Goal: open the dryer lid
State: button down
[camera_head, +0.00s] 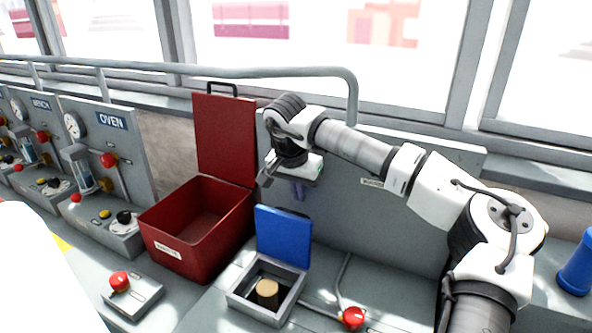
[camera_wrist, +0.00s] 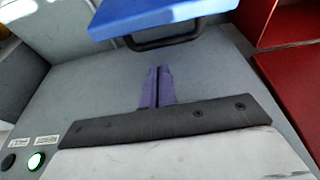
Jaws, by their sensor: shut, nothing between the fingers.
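A blue lid (camera_head: 284,233) stands raised at the back of a small grey box (camera_head: 240,302), whose opening shows a round tan piece (camera_head: 267,291). A red lid (camera_head: 224,138) stands upright behind an open red bin (camera_head: 167,256). I cannot read from the labels which is the dryer. My gripper (camera_head: 298,192) is shut and empty, above the blue lid and right of the red lid. In the wrist view its purple fingers (camera_wrist: 156,88) are together, apart from the blue lid (camera_wrist: 165,12) and its dark handle (camera_wrist: 166,42).
A panel marked OVEN (camera_head: 112,121) with gauges and levers stands left. Red knobs sit on the bench at front left (camera_head: 119,281) and right of the grey box (camera_head: 352,317). A blue object (camera_head: 578,266) stands far right. A rail (camera_head: 230,72) runs along the windows.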

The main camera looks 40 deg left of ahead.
aim_at(289, 215)
jog(key=s, duration=0.1)
jog(key=s+p, duration=0.1)
jog(key=s+f+p, duration=0.1)
jog(key=shift+s+d, duration=0.25)
jog(key=shift+d, duration=0.15)
jog(key=shift+f, duration=0.1)
jog(key=shift+s+d+f+t+b, duration=0.15)
jog(key=shift+s+t+b, duration=0.25)
jog(key=shift+b, duration=0.85)
jog(key=shift+s+b, duration=0.4)
jog(key=shift+b, duration=0.05)
jog(key=shift+s+d+r+b, duration=0.15)
jog(key=shift+s+b, duration=0.1)
jog(key=shift+s, duration=0.25)
jog(key=shift+s+d+r+b, duration=0.15)
jog(key=shift+s+b, duration=0.1)
jog(key=shift+s, duration=0.25)
jog(key=shift+r, duration=0.1)
